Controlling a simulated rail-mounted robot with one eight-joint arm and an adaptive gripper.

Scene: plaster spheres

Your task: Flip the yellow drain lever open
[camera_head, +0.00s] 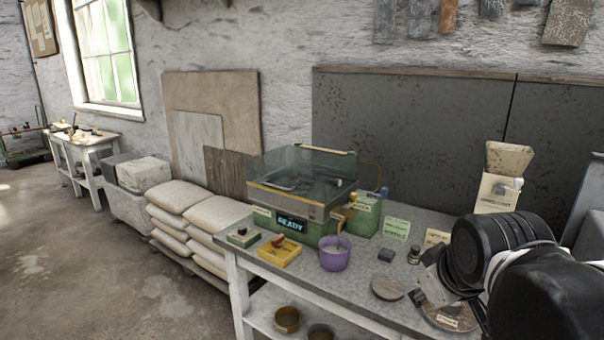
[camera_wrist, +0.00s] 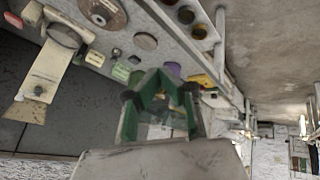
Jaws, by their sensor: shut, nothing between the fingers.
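A green machine (camera_head: 330,226) with a clear tank and a lit "READY" display stands on the grey bench. A small yellow part (camera_head: 352,198) at its right front corner looks like the drain lever; it is too small to tell its position. My gripper (camera_wrist: 160,78) shows in the wrist view with green and dark fingers drawn together, empty. In the head view my black wrist fills the lower right, over the bench's right end, well right of the machine; the fingers there are mostly hidden. The lever cannot be made out in the wrist view.
A purple cup (camera_head: 335,254) stands before the machine, with a yellow box (camera_head: 280,250) with a red knob to its left. A round disc (camera_head: 387,288), a small dark jar (camera_head: 414,254) and upright label cards (camera_head: 396,228) lie between my wrist and the machine.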

